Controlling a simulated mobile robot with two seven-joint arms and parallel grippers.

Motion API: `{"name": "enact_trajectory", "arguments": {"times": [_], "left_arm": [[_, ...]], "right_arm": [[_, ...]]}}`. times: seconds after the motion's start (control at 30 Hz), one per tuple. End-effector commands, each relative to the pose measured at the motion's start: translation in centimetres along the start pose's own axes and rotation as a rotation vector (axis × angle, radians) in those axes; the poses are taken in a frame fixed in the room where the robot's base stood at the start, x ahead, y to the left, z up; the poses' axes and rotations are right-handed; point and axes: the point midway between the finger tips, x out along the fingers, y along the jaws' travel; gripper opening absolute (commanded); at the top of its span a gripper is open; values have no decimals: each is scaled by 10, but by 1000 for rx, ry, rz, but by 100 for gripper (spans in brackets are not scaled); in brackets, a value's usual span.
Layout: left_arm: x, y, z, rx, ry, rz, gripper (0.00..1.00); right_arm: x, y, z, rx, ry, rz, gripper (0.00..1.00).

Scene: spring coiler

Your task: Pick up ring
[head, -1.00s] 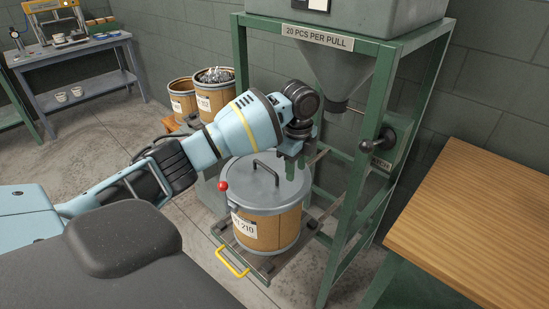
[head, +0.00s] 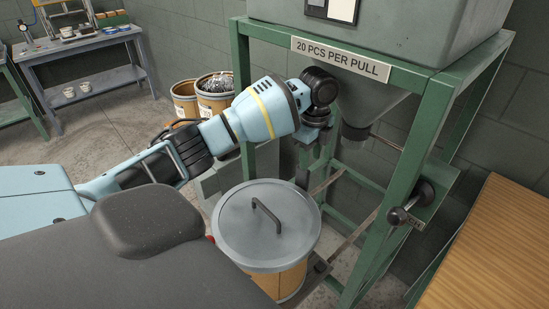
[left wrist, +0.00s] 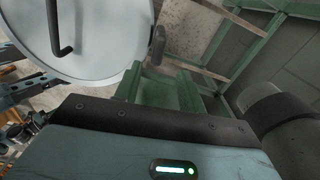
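I cannot make out a loose ring in either view. A fibre drum (head: 287,282) has a grey metal lid (head: 240,215) with a dark bar handle, and a grey band runs round the lid's edge. The lid also shows at the upper left of the left wrist view (left wrist: 100,45). My left gripper (head: 312,155) is beyond the lid, between it and the hopper stand. Its green fingers look apart, with nothing seen between them. My right gripper is out of view.
A green hopper stand (head: 405,180) with a black-knobbed lever (head: 398,215) rises close on the right. A wooden bench top (head: 500,250) fills the lower right. Two open drums (head: 215,95) stand behind my left arm. A grey workbench (head: 90,50) is at the back left.

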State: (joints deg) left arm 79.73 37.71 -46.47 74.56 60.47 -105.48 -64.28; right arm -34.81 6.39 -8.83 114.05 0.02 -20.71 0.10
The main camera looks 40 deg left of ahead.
Motion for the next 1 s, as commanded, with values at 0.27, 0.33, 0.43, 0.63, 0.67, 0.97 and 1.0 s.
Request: {"name": "enact_trajectory", "arguments": {"times": [0.27,0.33,0.43,0.63,0.67,0.97,1.0], "left_arm": [[24,1,0,0,-1,3,40],[27,1,0,0,-1,2,40],[27,1,0,0,-1,1,40],[48,5,2,0,-1,2,40],[53,5,2,0,-1,3,40],[78,5,2,0,-1,0,40],[78,5,2,0,-1,-1,40]], "right_arm": [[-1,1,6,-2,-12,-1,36],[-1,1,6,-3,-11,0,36],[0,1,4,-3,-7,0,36],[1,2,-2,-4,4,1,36],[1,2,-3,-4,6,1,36],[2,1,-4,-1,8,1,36],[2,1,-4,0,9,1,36]]}}
